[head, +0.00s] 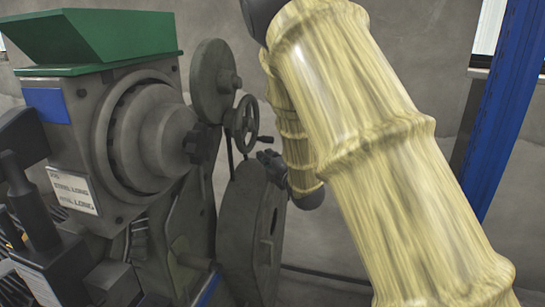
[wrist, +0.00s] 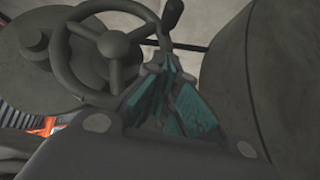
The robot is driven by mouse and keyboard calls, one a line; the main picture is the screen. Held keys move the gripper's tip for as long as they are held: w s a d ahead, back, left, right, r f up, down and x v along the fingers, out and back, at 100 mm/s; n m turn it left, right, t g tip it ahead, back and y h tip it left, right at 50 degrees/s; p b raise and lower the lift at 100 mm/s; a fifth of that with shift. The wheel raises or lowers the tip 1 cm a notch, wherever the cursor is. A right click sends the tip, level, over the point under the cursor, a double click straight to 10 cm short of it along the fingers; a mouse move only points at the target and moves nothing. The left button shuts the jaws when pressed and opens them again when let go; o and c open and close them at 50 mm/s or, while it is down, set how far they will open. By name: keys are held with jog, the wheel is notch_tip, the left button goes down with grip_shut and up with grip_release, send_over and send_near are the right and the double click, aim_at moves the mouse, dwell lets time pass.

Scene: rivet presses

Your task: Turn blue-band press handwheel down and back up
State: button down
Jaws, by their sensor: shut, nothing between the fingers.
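The press (head: 150,130) stands at the left in the head view, with a blue plate (head: 47,105) on its grey body. Its spoked handwheel (head: 243,123) is on the right side, and a crank handle sticks out toward my gripper. In the wrist view the handwheel (wrist: 112,45) fills the upper left, with its dark handle (wrist: 173,14) at the right of the rim. My gripper (head: 268,157) is just below and right of the wheel. In the wrist view my gripper (wrist: 168,72) has its teal-padded fingers shut and empty, close below the handle. I cannot tell whether they touch it.
A large grey disc (head: 252,230) stands below the handwheel and a smaller disc (head: 214,80) above it. A green hopper (head: 95,38) tops the press. A blue post (head: 505,110) stands at the right. In the wrist view a big rounded grey part (wrist: 265,75) is close on the right.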

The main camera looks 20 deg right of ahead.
aim_at(262, 140)
jog(key=shift+w+d+r+p, duration=0.1)
jog(key=shift+w+d+p, duration=0.15)
jog(key=shift+w+p, duration=0.55)
jog(key=shift+w+d+p, duration=0.3)
jog(key=shift+w, duration=1.05)
jog(key=shift+w+d+r+p, duration=0.1)
jog(key=shift+w+d+p, duration=0.15)
jog(key=shift+w+p, duration=0.55)
jog(key=shift+w+d+f+b, duration=0.25)
jog(key=shift+w+b, duration=0.3)
jog(key=shift+b, duration=1.1)
jog(key=shift+w+d+r+n+t+b, duration=0.2)
jog(key=shift+r+n+t+b, duration=0.15)
jog(key=shift+b, duration=0.2)
